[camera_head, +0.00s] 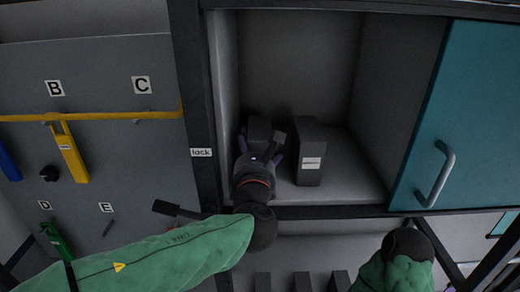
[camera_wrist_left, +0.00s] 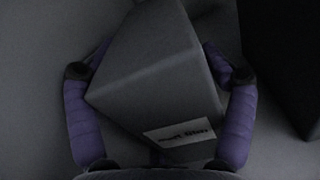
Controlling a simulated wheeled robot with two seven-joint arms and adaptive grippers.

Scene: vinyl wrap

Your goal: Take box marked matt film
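Two dark grey boxes stand on the shelf of an open cabinet bay. My left gripper (camera_head: 261,142) reaches into the bay, its fingers on either side of the left box (camera_head: 259,128). In the left wrist view, this box (camera_wrist_left: 150,75) sits turned at an angle between the purple fingers, close to or touching both. Whether they clamp it is unclear. The other box (camera_head: 311,150), with a white label unreadable here, stands upright just to the right.
A teal sliding door (camera_head: 470,110) with a grey handle (camera_head: 437,176) covers the bay's right side. A dark post with a "lock" label (camera_head: 201,152) bounds the left. Tools hang on the grey panel (camera_head: 110,75) at left. The shelf right of the boxes (camera_head: 350,175) is free.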

